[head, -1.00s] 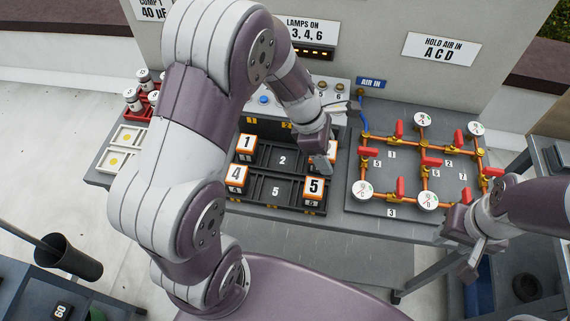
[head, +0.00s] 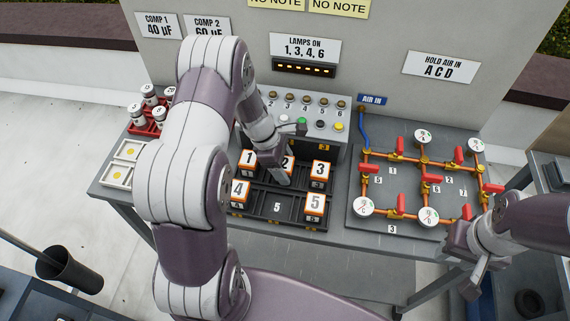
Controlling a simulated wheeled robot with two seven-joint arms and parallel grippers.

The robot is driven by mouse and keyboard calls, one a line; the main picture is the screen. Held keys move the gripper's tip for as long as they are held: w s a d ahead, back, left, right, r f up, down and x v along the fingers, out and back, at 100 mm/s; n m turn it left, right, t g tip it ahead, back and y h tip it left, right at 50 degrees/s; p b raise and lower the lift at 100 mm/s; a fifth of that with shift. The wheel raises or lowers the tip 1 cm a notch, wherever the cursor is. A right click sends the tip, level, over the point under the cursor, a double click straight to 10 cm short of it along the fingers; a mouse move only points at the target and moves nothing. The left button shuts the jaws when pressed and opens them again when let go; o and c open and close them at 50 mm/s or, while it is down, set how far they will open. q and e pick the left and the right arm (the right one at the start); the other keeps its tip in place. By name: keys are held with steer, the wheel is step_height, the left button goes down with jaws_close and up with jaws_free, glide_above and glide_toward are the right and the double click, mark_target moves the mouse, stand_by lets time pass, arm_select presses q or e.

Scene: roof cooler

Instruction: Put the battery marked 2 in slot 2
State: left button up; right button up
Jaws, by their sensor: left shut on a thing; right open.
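The battery marked 2 (head: 288,162) is a white-faced block with orange edges, in the middle of the back row of the dark battery rack (head: 262,205). It stands where slot 2 is, between the batteries marked 1 (head: 248,160) and 3 (head: 320,172). My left gripper (head: 284,177) is shut on it from above and in front, covering part of it. The slot floor is hidden, and I cannot tell whether the battery is fully seated. My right gripper (head: 478,272) is open and empty, off to the right in front of the pipe board.
A pipe board (head: 410,230) with red valves and gauges lies to the right. A red rack of cans (head: 150,127) stands at the left.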

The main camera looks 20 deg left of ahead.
arm_select(q)
steer(key=shift+w+f, duration=0.1)
steer(key=o, duration=1.3)
steer(key=v, duration=1.2)
steer(key=s+d+r+m+y, duration=0.1)
steer(key=s+d+m, duration=0.3)
steer(key=m, duration=0.6)
steer(key=s+d+r+m+y, duration=0.1)
steer(key=s+d+m+y, duration=0.2)
steer(key=s+m, duration=0.6)
steer(key=shift+d+r+m+b, duration=0.25)
steer(key=shift+d+m+b, duration=0.05)
steer(key=shift+d+m, duration=0.65)
